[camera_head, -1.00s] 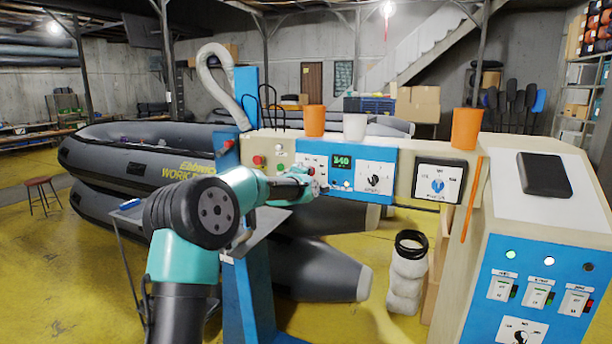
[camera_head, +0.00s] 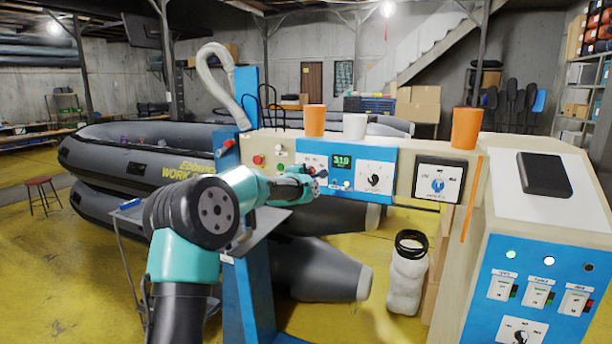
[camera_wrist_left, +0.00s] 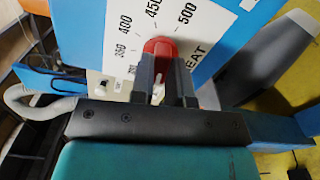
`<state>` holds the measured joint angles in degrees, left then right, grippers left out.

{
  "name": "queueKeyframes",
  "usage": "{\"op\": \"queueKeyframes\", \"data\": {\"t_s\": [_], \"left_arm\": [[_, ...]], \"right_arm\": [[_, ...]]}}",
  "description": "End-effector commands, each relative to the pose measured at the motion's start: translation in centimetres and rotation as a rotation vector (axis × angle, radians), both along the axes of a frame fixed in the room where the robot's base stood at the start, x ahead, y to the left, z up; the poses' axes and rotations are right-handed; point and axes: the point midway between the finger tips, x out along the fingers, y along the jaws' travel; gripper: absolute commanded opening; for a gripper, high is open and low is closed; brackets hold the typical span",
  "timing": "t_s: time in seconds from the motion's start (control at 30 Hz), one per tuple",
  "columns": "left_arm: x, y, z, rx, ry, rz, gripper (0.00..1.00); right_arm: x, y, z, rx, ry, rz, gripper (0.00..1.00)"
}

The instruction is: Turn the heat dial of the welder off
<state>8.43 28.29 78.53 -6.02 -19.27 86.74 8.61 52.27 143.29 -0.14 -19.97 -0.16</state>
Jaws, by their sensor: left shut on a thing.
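The welder (camera_head: 405,172) is a long cream and blue console in the head view. Its green display (camera_head: 342,161) seems to read 310. The heat dial (camera_wrist_left: 161,47) is a red knob in the left wrist view, on a white scale plate (camera_wrist_left: 205,37) with numbers up to 500 and the word HEAT. My left gripper (camera_head: 318,172) reaches the panel just left of the display. In the wrist view its two dark fingers (camera_wrist_left: 162,72) are shut on the red knob and hide part of it. My right gripper is not in view.
A second dial (camera_head: 373,178) with a black knob sits right of the display, and a blue-knobbed dial (camera_head: 438,185) is further right. Orange cups (camera_head: 314,120) and a white cup (camera_head: 354,126) stand on top. A control cabinet (camera_head: 548,265) fills the right foreground.

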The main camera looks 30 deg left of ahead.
Motion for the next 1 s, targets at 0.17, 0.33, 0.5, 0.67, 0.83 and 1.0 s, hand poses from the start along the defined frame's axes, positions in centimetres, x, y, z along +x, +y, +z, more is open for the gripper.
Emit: {"op": "queueKeyframes", "data": {"t_s": [0.17,0.33,0.5,0.67,0.83,1.0], "left_arm": [[0.0,0.0,-0.1,-0.002,0.001,0.000,0.00],[0.0,0.0,0.0,-0.001,0.001,0.000,0.32],[0.0,0.0,0.0,0.000,0.001,0.000,0.41],[0.0,0.0,0.0,0.000,0.000,0.000,0.41],[-0.5,0.0,0.1,0.000,-0.001,0.000,0.41],[-2.2,-0.2,0.1,0.001,0.001,0.000,0.41]], "right_arm": [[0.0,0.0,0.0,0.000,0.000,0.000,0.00],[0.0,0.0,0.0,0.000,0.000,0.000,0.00],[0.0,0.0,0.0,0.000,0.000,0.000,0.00],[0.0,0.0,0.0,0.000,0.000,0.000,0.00],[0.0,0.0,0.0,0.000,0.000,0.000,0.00],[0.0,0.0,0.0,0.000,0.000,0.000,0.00]]}}
